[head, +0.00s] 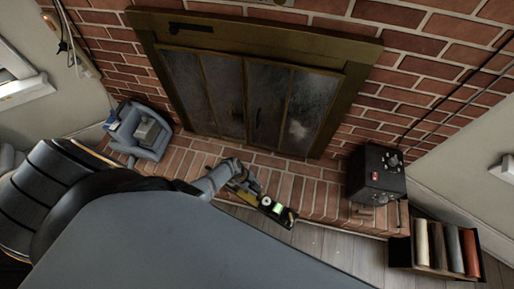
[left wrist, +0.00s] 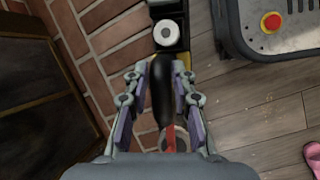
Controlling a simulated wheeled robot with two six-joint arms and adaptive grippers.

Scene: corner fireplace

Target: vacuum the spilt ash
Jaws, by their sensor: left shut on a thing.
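My left gripper (head: 236,180) is shut on the handle of a black and yellow handheld device with a green light (head: 277,208), which looks like the vacuum. In the left wrist view the fingers of my left gripper (left wrist: 158,92) stand on both sides of its black handle (left wrist: 161,85). A red part shows between the fingers, and a white round part lies at the device's far end. The device is over the front edge of the brick hearth (head: 325,190). Faint pale specks, possibly ash, lie on the plank floor (left wrist: 268,98). My right gripper is not in view.
Fireplace doors (head: 220,90) stand behind the hearth. A black box with knobs (head: 375,175) stands at the right, near a crate with rolls (head: 400,256). A pink thing (left wrist: 313,157) lies on the floor.

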